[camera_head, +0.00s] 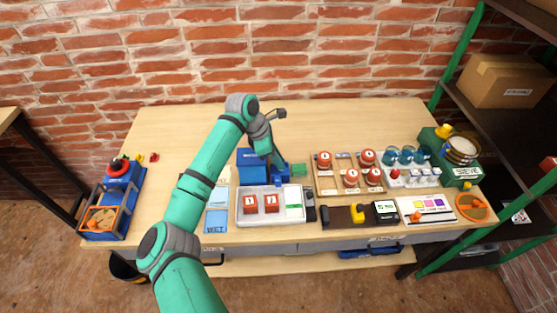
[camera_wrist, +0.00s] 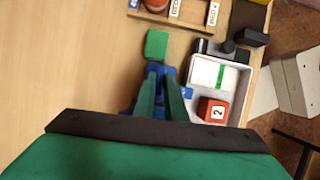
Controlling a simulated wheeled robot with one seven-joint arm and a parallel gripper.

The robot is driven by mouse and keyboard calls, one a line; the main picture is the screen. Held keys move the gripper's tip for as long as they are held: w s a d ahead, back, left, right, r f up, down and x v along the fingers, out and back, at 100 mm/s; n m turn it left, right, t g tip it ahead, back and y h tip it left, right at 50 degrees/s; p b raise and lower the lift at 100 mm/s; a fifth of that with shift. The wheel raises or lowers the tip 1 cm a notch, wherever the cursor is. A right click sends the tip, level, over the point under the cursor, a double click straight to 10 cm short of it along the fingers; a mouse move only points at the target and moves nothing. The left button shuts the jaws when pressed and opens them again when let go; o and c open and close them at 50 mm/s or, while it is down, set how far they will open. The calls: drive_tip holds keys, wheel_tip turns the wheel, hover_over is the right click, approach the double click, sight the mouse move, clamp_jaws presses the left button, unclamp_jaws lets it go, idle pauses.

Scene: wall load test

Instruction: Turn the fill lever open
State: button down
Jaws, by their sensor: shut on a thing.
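My gripper (camera_head: 275,162) points down at the blue fill station (camera_head: 248,172) near the middle of the bench. In the wrist view, its two green fingers (camera_wrist: 162,78) are shut on a blue part, which I take to be the fill lever. The fingers hide most of this lever, so its angle cannot be told. A green block (camera_wrist: 157,43) lies just beyond the fingertips in the wrist view; it shows right of the gripper in the head view (camera_head: 299,170).
A white tray (camera_head: 240,218) with red numbered blocks (camera_head: 271,204) stands in front of the station. A wooden rack (camera_head: 330,190) with red-topped pieces (camera_head: 324,158) is to the right. A blue device (camera_head: 122,182) stands at the far left. The bench behind is mostly clear.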

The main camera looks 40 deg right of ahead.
drive_tip(key=n, duration=0.1)
drive_tip(key=n+t, duration=0.1)
drive_tip(key=n, duration=0.2)
drive_tip(key=shift+s+a+n+t, duration=0.1)
drive_tip(key=shift+s+n+t, duration=0.15)
drive_tip(key=shift+n+t, duration=0.15)
drive_tip(key=n+t, duration=0.1)
drive_tip(key=n, duration=0.3)
drive_tip(key=shift+s+t, duration=0.2)
drive_tip(key=shift+t, duration=0.2)
drive_tip(key=n, duration=0.2)
drive_tip(key=n+t, duration=0.1)
drive_tip(key=n, duration=0.1)
drive_tip(key=shift+s+d+n+y, duration=0.1)
drive_tip(key=shift+d+n+y, duration=0.1)
drive_tip(key=shift+n+y, duration=0.15)
drive_tip(key=shift+d+n+t+y, duration=0.1)
drive_tip(key=shift+n+t+y, duration=0.55)
drive_tip(key=shift+n, duration=1.2)
drive_tip(key=c, duration=1.8)
unclamp_jaws()
